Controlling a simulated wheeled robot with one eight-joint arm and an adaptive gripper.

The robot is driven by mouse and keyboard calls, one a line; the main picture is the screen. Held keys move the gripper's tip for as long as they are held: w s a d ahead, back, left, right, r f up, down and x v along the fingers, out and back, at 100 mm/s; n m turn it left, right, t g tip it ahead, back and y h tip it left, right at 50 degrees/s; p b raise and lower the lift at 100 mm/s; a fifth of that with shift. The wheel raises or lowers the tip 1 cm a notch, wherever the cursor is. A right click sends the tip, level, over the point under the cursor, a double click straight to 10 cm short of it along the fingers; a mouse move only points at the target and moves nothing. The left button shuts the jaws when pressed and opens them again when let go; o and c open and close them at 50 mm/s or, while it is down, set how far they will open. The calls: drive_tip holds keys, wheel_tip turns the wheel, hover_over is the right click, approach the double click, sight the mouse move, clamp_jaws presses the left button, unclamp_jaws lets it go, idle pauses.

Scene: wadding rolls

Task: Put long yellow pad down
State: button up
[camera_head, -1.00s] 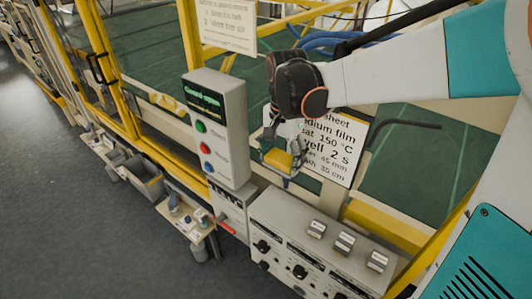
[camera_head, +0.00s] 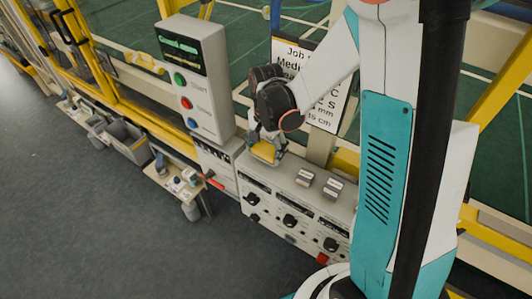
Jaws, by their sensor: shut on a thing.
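The yellow pad (camera_head: 264,151) is held in my gripper (camera_head: 266,148), at the left end of the top of a grey control console (camera_head: 294,228). My gripper is shut on the pad and points downward. I cannot tell whether the pad touches the console top. Part of the pad is hidden by the gripper fingers.
Two small metal blocks (camera_head: 305,177) (camera_head: 333,188) sit on the console top to the right of my gripper. A grey panel with coloured buttons (camera_head: 198,88) stands just to the left. A small side table (camera_head: 176,180) and a grey bin (camera_head: 125,139) are farther left. A printed sign (camera_head: 332,116) is behind.

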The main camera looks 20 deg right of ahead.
drive_tip(key=shift+f, duration=1.1)
drive_tip(key=shift+f, duration=0.2)
drive_tip(key=o, duration=0.9)
drive_tip(key=shift+o, duration=0.2)
drive_tip(key=shift+r, duration=0.2)
